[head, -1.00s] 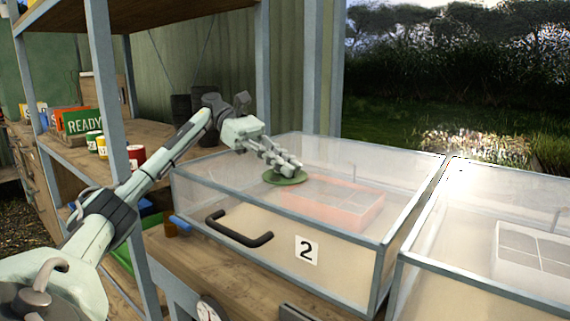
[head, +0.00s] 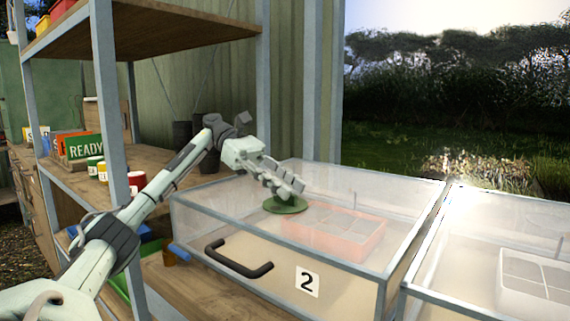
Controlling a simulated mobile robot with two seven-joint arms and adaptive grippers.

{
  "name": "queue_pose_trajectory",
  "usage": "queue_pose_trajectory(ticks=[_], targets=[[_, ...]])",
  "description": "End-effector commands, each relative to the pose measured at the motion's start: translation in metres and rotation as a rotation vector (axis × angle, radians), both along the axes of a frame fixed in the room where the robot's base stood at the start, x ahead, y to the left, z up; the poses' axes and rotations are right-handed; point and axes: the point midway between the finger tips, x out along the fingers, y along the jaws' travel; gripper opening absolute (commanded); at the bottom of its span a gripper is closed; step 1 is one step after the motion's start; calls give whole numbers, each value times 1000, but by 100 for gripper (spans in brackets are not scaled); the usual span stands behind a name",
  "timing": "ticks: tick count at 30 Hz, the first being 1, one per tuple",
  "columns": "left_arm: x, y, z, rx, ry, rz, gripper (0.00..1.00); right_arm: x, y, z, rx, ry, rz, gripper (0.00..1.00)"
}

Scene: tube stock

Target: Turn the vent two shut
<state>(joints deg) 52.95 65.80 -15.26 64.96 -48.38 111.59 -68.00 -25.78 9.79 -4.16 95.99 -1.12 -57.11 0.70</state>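The vent two is a round green disc (head: 285,205) on the clear lid of the case (head: 235,196) labelled 2 (head: 307,281). My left gripper (head: 288,190) is just above the disc, its fingers pointing down and to the right over it. The fingers look close together, but the fingertips overlap the disc, so I cannot tell whether they grip or touch it. My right gripper is not in view.
A black handle (head: 238,260) is on the case front. A pink tray (head: 333,232) shows inside. A second clear case with a white tray (head: 533,280) stands at the right. A shelf with a READY sign (head: 84,148) and small pots is at the left.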

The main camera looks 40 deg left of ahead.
Motion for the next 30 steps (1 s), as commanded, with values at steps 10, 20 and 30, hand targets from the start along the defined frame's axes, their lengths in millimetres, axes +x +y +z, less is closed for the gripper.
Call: queue_pose_trajectory(ticks=[10, 20, 30], targets=[[0, 0, 66, 1, -4, -1, 31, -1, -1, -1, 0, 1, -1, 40], [-1, 0, 81, 1, 1, 0, 31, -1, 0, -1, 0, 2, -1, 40], [-1, 0, 81, 1, 0, -1, 31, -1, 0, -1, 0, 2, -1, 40]])
